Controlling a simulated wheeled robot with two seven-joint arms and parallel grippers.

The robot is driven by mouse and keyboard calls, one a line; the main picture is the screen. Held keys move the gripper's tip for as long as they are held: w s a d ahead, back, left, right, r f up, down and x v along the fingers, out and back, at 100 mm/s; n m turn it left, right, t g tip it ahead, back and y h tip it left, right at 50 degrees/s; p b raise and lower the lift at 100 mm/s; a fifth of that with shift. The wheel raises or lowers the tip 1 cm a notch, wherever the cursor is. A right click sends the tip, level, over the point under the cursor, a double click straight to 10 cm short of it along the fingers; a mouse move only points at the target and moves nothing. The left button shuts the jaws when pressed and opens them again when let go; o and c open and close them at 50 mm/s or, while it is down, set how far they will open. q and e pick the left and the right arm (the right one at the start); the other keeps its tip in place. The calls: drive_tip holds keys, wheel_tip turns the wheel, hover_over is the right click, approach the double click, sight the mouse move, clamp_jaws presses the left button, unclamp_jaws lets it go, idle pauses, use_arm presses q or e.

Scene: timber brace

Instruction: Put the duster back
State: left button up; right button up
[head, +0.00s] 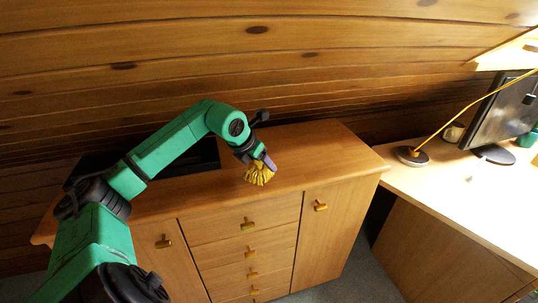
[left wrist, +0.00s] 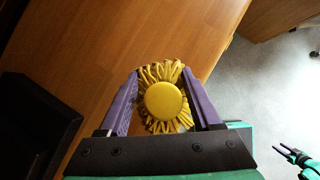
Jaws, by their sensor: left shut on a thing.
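The duster (head: 259,174) is yellow with strands fanning downward. In the left wrist view the duster (left wrist: 165,99) shows a round yellow cap with strands around it. My left gripper (head: 264,162) is shut on the duster, with its purple fingers on either side of the cap. In the left wrist view the left gripper (left wrist: 164,90) has the duster between its fingers, over the wooden cabinet top. In the head view the duster is at the front edge of the cabinet top; I cannot tell whether it touches the wood. My right gripper (left wrist: 296,157) shows small and dark at the lower right of the left wrist view.
The wooden cabinet (head: 310,150) has doors and drawers with small handles. A black object (head: 205,155) lies on its top behind my left arm.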

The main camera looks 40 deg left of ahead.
sight(269, 176)
use_arm(q)
drive_tip(key=w, duration=0.2)
drive_tip(key=shift+w+d+r+p, duration=0.1)
drive_tip(key=shift+w+r+p, duration=0.05)
drive_tip(key=shift+w+p, duration=0.25)
wheel_tip(269, 176, down, 4)
drive_tip(key=shift+r+p, duration=0.1)
drive_tip(key=shift+p, duration=0.4)
use_arm(e)
wheel_tip(269, 176, up, 3)
drive_tip(key=shift+f, duration=0.1)
use_arm(q)
drive_tip(key=shift+f, duration=0.2)
drive_tip(key=o, duration=0.9)
drive_tip(key=shift+f+b, duration=0.1)
drive_tip(key=shift+b, duration=0.2)
drive_tip(key=o, duration=0.4)
drive_tip(key=shift+o, duration=0.2)
use_arm(e)
drive_tip(key=shift+f, duration=0.1)
